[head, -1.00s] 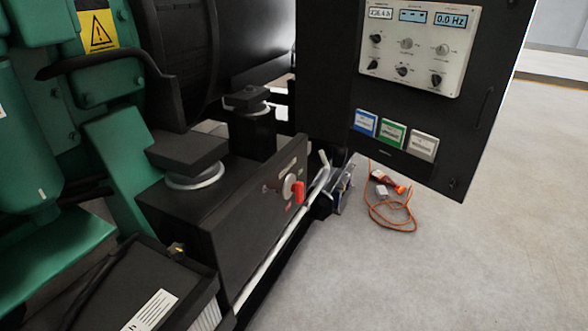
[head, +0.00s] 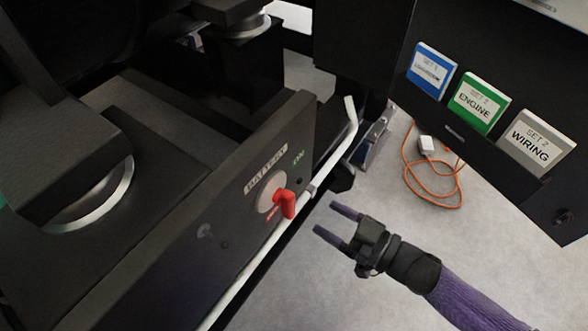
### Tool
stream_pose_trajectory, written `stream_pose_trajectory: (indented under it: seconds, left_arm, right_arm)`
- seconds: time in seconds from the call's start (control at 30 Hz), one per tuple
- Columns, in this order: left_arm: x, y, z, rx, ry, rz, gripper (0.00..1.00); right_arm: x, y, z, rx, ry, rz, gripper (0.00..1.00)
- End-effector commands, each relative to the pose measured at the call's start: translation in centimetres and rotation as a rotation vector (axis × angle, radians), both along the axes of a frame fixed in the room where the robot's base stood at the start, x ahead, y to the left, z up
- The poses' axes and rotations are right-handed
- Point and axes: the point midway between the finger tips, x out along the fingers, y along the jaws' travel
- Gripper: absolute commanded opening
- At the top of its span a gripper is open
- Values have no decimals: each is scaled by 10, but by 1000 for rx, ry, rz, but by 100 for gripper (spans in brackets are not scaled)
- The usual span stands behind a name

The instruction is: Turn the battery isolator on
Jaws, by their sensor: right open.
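The battery isolator (head: 287,203) is a red handle on a round pale plate, set in a black panel (head: 225,235) below a "BATTERY" label. The handle hangs toward the lower part of the plate. My right gripper (head: 333,218) is open and empty, its two dark fingers pointing left toward the handle. It is apart from it, to the right and a little lower in the picture. My left gripper is not in view.
A white pipe (head: 272,254) runs diagonally along the panel's lower edge, close to the handle. Blue, green and grey binders (head: 478,104) sit in a dark cabinet holder at upper right. An orange cable (head: 428,190) lies on the clear concrete floor.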

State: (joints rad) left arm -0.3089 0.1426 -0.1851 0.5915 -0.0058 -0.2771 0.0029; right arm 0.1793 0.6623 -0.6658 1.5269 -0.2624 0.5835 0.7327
Motion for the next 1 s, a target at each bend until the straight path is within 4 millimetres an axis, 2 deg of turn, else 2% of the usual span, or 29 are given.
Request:
stream_pose_trajectory:
  seconds: [0.3, 0.4, 0.53, 0.73, 0.77, 1.0]
  left_arm:
    - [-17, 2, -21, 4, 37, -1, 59]
    - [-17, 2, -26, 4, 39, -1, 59]
    - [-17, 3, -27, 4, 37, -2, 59]
    - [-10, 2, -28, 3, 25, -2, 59]
    - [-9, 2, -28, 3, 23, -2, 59]
    - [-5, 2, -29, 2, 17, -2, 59]
  right_arm:
    - [41, 57, -4, 0, 0, 1, 68]
    - [51, 70, -3, 0, 1, 0, 68]
    - [56, 77, -2, -4, 0, -1, 68]
    - [56, 77, 0, -4, 0, -1, 68]
    - [56, 77, 0, -4, 0, -1, 66]
    - [56, 77, -1, -4, 2, -1, 15]
